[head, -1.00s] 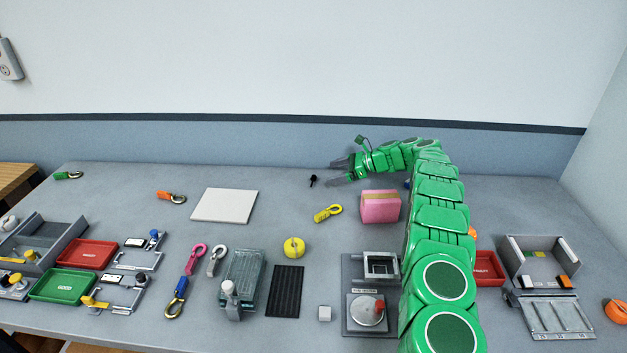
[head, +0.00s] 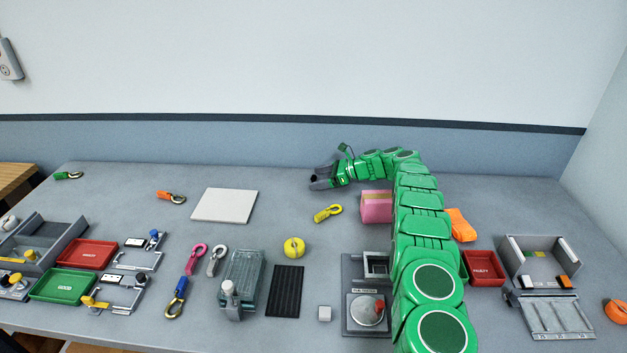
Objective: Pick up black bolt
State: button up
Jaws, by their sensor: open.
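My gripper (head: 316,177) is at the back middle of the table, reaching in from the right with its fingertips pointing left. Its grey fingers are open. The black bolt cannot be made out clearly now. The fingertips cover the place where it stood, and a small dark patch shows between them. I cannot tell whether the fingers touch the bolt.
A yellow hook (head: 328,213) lies just in front of my gripper. A pink box (head: 376,207) stands to the right, below my arm. A white plate (head: 224,205) lies to the left. The table between the plate and my gripper is clear.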

jog(key=shift+a+f, duration=0.35)
jog(key=shift+a, duration=0.3)
jog(key=c, duration=1.1)
